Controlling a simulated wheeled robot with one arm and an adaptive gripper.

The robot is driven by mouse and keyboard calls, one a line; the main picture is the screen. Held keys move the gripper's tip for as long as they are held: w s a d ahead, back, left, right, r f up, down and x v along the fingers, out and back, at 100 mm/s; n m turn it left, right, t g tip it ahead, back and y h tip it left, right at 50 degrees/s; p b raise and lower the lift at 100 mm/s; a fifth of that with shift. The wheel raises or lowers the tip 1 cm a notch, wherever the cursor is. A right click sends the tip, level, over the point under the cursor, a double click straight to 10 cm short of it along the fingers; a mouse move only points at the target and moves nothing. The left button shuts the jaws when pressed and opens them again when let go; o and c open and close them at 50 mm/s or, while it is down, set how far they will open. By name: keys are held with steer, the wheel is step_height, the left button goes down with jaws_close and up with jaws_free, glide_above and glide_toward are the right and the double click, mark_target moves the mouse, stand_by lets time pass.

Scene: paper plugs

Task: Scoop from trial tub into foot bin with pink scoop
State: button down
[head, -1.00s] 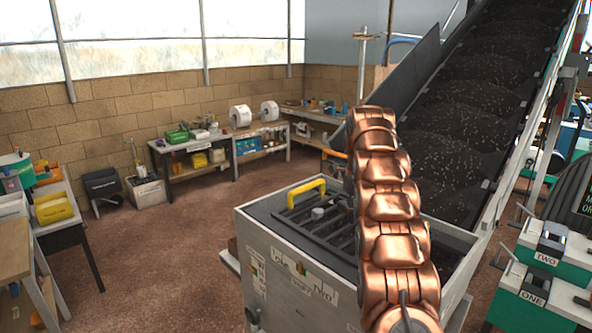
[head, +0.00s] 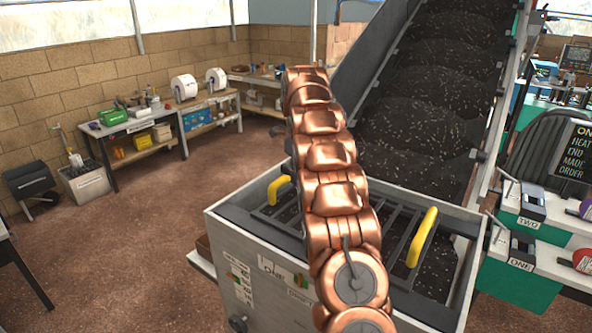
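A large pale bin (head: 232,240) stands at the foot of the dark conveyor, and I take it for the foot bin. A dark grate with two yellow handles (head: 422,236) lies across its top, with dark speckled material below the bars. My copper arm rises in front of the bin and hides the middle of the grate. My gripper does not show. I cannot pick out a pink scoop or the trial tub. A purple round thing (head: 586,208) is cut off at the right edge; I cannot tell what it is.
The conveyor (head: 424,95) slopes up behind the bin, loaded with dark material. Benches (head: 138,125) line the brick wall. Brown floor on the left is open.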

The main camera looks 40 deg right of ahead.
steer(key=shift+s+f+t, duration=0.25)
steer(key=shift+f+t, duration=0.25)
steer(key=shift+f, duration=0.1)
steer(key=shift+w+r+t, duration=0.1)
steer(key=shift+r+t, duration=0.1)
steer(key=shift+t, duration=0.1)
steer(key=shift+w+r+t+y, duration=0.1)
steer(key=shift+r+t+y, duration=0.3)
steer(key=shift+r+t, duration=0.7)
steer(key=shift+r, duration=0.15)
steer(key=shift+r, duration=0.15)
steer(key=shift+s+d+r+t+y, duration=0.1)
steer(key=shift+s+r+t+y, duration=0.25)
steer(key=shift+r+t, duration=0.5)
